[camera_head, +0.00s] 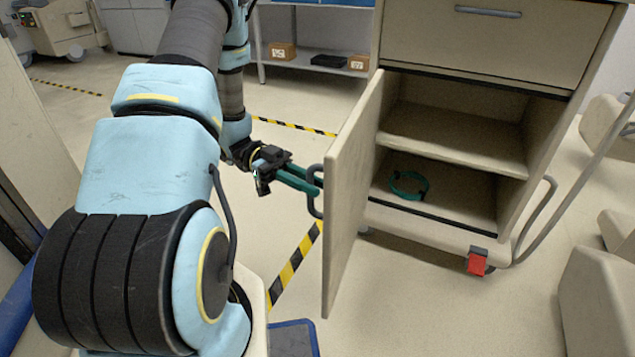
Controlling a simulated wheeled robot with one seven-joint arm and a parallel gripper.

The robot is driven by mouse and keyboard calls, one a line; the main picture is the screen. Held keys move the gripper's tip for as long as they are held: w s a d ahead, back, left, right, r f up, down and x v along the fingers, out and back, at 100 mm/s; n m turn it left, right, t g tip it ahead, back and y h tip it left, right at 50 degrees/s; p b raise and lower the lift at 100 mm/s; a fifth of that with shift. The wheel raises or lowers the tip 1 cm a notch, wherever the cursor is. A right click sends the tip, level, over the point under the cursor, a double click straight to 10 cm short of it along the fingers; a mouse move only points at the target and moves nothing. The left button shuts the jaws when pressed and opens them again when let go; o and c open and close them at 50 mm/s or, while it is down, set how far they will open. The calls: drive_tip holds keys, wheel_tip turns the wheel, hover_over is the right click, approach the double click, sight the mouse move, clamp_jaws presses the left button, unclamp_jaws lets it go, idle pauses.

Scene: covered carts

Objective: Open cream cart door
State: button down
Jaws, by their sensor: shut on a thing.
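The cream cart (475,46) stands at the right with a closed drawer above an open compartment. Its door (350,190) is swung far out on the left side and stands edge-on toward me. The door's grey handle (316,203) is on the door's left face. My gripper (314,184) has teal fingers and is shut on the handle, to the left of the door. The fingertips are partly hidden by the handle and door edge. Inside the cart are a shelf (455,138) and a teal ring (408,185) on the bottom.
A red pedal (477,261) and a grey side rail (570,200) are at the cart's lower right. Beige shapes (600,290) fill the right edge. Yellow-black tape (295,262) marks the floor left of the door. A shelf with boxes (282,51) stands behind.

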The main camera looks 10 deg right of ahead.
drive_tip(key=c, duration=1.1)
unclamp_jaws()
drive_tip(key=p+v, duration=0.1)
drive_tip(key=v, duration=0.9)
drive_tip(key=shift+w+a, duration=0.25)
drive_tip(key=shift+a, duration=0.05)
